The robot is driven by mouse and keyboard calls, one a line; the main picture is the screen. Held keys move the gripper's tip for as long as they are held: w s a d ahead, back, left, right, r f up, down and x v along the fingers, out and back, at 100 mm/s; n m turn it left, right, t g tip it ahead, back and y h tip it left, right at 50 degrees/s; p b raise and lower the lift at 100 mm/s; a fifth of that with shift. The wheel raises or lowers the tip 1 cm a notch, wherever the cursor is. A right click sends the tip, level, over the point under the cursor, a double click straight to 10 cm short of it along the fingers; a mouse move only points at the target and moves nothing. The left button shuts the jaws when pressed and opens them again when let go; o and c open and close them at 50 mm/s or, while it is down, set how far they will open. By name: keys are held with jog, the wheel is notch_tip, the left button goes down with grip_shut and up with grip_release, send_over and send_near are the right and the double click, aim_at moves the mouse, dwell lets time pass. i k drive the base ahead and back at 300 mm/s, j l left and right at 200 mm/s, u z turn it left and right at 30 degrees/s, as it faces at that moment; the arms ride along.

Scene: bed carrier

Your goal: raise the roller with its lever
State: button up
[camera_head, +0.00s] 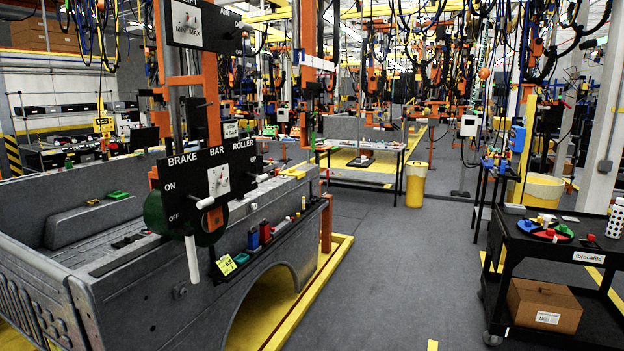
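A black control panel (180,183) labelled BRAKE, BAR and ROLLER hangs on the orange carrier frame over the grey truck bed (95,235). Under ROLLER, at the panel's right side, a short lever with a white handle (261,179) sticks out to the right. A white plate with a small lever (219,181) sits under BAR. A white handle (205,203) sits near the ON/OFF marks under BRAKE, and a long white handle (192,260) hangs below the panel. I cannot pick out the roller itself. My gripper is not in view.
A black tool rail (275,248) with small coloured items runs along the bed's side. Yellow floor rails (318,300) edge the bed. A black cart (560,255) stands at the right, with a cardboard box (543,305) on its lower shelf. The grey floor between is clear.

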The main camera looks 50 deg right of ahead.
aim_at(259, 178)
jog(key=z, duration=1.2)
jog(key=i+j, duration=0.15)
jog(key=i, duration=0.5)
jog(key=i+j, duration=0.1)
jog(key=i, duration=0.55)
